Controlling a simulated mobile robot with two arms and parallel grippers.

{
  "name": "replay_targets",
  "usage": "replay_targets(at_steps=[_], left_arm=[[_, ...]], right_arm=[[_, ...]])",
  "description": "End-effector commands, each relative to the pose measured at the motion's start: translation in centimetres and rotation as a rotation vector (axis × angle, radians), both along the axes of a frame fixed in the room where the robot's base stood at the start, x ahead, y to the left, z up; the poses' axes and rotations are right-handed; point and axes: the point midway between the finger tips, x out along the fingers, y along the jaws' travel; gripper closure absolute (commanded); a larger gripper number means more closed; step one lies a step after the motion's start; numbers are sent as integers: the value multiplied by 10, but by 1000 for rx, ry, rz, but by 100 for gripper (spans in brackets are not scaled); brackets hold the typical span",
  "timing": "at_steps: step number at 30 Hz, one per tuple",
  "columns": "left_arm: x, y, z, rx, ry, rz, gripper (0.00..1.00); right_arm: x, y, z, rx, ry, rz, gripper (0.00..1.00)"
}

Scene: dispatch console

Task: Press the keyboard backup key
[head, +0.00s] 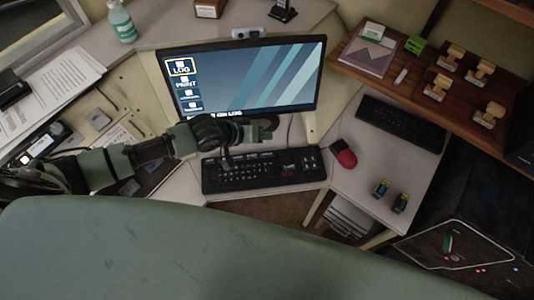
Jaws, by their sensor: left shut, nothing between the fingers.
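A black keyboard (265,171) lies on the desk below the monitor, with several faintly red-lit keys. I cannot tell which key is the backup key, as the labels are too small to read. My left arm comes in from the left, and my left gripper (227,162) is shut and empty. It points down over the upper left part of the keyboard and hides some keys there. I cannot tell whether its tips touch a key. My right gripper is not in view.
The monitor (262,75) stands right behind my gripper and shows a LOG and PRINT menu. A red and black mouse (343,154) lies right of the keyboard. A second black keyboard (401,122) lies on the right desk. A shelf with several wooden stamps (437,87) is at upper right.

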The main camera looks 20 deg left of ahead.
Motion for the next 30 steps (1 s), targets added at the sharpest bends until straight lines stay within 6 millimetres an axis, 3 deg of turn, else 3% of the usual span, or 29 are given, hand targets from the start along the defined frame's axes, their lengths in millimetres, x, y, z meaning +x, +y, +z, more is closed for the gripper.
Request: replay_targets(at_steps=[15,22,30], left_arm=[[0,1,-65,4,-1,-2,100],[0,0,-83,1,-1,0,100],[0,0,-84,1,-1,-1,100]], right_arm=[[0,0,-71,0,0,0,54],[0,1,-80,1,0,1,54],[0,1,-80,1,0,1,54]])
